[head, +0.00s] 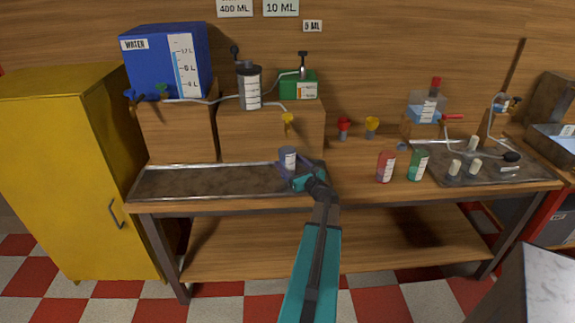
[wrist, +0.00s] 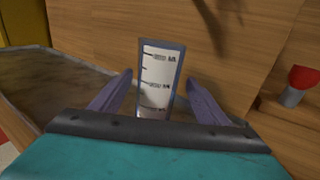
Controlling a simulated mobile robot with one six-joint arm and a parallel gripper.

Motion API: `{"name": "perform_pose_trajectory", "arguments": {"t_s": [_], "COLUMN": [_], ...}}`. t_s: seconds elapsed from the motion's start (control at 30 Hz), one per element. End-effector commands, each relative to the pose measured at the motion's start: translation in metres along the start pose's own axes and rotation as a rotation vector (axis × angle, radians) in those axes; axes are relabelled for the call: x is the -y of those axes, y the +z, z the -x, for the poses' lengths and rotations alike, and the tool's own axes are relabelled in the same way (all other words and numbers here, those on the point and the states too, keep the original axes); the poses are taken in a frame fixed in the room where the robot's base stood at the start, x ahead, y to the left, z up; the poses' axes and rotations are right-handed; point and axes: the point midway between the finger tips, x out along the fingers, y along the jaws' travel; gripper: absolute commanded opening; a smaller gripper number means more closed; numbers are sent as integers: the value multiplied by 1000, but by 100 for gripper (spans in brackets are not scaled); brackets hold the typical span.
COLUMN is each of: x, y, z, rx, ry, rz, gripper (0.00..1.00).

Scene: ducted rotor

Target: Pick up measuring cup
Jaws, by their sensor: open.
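The measuring cup (head: 288,157) stands upright near the right end of the long metal tray on the workbench. In the wrist view the measuring cup (wrist: 158,80) shows a white scale with dark marks. It stands between the two purple-grey fingers of my gripper (wrist: 158,95), with a visible gap at the right finger and a narrower one at the left. My gripper (head: 296,170) is open, at the cup in the head view. The cup's base is hidden behind the gripper body in the wrist view.
The tray (head: 160,182) is empty to the left. A wooden box (head: 270,132) rises close behind the cup. A red funnel (head: 344,124) and a yellow funnel (head: 371,124) stand right of it. A red bottle (head: 386,167) and a green bottle (head: 418,165) stand farther right.

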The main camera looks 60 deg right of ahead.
Motion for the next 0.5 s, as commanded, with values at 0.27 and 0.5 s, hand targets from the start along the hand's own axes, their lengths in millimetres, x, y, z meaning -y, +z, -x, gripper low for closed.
{"name": "perform_pose_trajectory", "arguments": {"t_s": [0.27,0.5], "x": [0,0], "y": [0,1], "z": [-3,-22], "rx": [0,-1], "ry": [0,0], "rz": [0,0], "gripper": [69,69]}}
